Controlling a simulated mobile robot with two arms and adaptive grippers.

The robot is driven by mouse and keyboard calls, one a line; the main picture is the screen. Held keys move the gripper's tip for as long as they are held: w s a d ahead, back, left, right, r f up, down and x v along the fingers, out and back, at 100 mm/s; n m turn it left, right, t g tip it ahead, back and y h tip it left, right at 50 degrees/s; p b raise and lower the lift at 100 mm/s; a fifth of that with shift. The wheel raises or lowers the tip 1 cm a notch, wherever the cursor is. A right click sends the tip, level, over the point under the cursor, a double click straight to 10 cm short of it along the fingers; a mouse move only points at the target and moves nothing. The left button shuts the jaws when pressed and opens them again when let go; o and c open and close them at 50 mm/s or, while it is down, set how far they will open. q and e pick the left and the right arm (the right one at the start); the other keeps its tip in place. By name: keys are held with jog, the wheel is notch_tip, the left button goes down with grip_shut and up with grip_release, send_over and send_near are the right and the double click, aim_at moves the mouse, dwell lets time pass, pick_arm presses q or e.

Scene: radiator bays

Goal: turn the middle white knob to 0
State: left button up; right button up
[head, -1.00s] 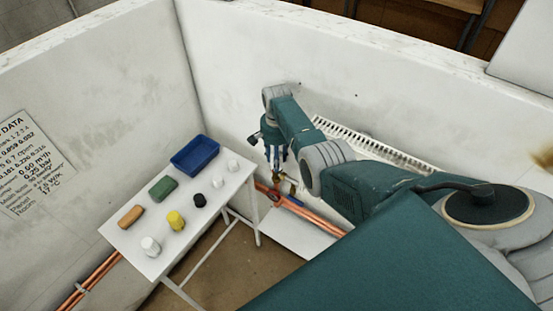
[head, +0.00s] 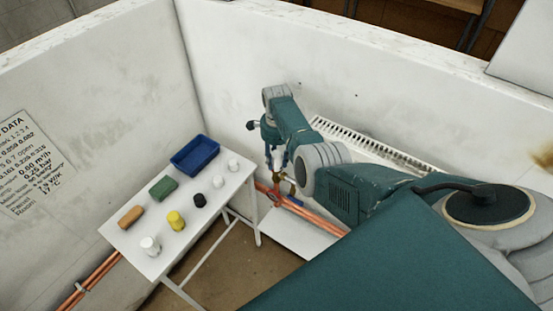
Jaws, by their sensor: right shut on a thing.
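My right arm reaches from the lower right toward the radiator corner. Its gripper (head: 277,162) points down at the brass valve (head: 278,188) on the copper pipes, beside the radiator. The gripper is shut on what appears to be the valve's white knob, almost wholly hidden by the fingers. The scale and the number it points to cannot be read. My left gripper is not in view.
The radiator (head: 375,149) lies partly behind my arm.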

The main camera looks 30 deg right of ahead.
aim_at(276, 153)
jog(key=shift+w+r+m, duration=0.1)
jog(key=shift+m, duration=0.2)
dwell(0.4)
jog(key=o, duration=1.1)
jog(key=shift+o, duration=0.2)
notch_tip(276, 153, up, 12)
